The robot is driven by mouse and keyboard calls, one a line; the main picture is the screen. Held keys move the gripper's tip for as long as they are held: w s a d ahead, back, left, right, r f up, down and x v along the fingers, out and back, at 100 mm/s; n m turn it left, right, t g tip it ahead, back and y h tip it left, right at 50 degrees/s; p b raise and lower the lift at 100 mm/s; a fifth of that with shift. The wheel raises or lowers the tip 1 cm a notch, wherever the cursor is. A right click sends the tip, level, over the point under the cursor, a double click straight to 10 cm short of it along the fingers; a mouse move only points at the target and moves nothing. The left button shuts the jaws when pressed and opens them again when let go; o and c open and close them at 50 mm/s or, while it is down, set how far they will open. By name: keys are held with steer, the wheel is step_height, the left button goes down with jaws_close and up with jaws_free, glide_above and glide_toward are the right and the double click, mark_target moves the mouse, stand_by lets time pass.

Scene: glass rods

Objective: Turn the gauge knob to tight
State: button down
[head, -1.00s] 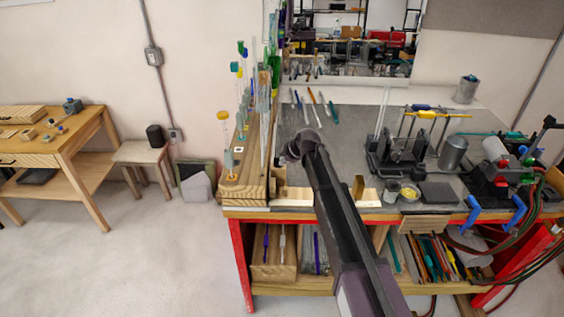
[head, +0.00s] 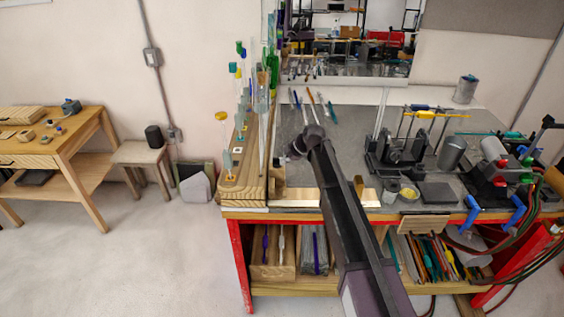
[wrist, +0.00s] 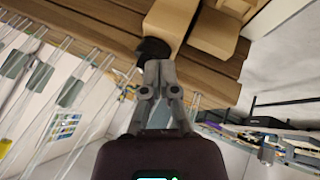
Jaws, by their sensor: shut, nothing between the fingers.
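In the wrist view my gripper (wrist: 158,72) has its two grey fingers together, with nothing between them. A dark round knob (wrist: 152,48), which looks like the gauge knob, is right at the fingertips, beside a light wooden block (wrist: 170,18). I cannot tell whether the fingers touch it, and no tight mark or pointer on it is readable. In the head view my gripper (head: 296,150) is over the left front of the bench, near the wooden rod rack; its fingers are too small and hidden there to make out.
The wooden rack (head: 242,190) of upright glass rods stands close on the left. Loose rods (head: 312,105) lie at the back of the grey bench top (head: 350,125). A black burner stand (head: 392,150) and a metal cup (head: 452,153) are to the right. Open floor lies left.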

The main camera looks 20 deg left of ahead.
steer(key=shift+w+n+g, duration=0.2)
steer(key=shift+n+g, duration=0.1)
steer(key=shift+n, duration=0.2)
steer(key=shift+a+n+g, duration=0.15)
steer(key=shift+n+g, duration=0.35)
steer(key=shift+n, duration=0.2)
steer(key=shift+w, duration=0.1)
steer(key=n+g, duration=0.1)
steer(key=n, duration=0.1)
steer(key=w+n+g, duration=0.1)
steer(key=n, duration=0.1)
steer(key=shift+w+g+h, duration=0.15)
steer(key=shift+g+h, duration=0.15)
steer(key=shift+w+a, duration=0.6)
steer(key=shift+w, duration=0.15)
steer(key=shift+s, duration=0.15)
stand_by(0.5)
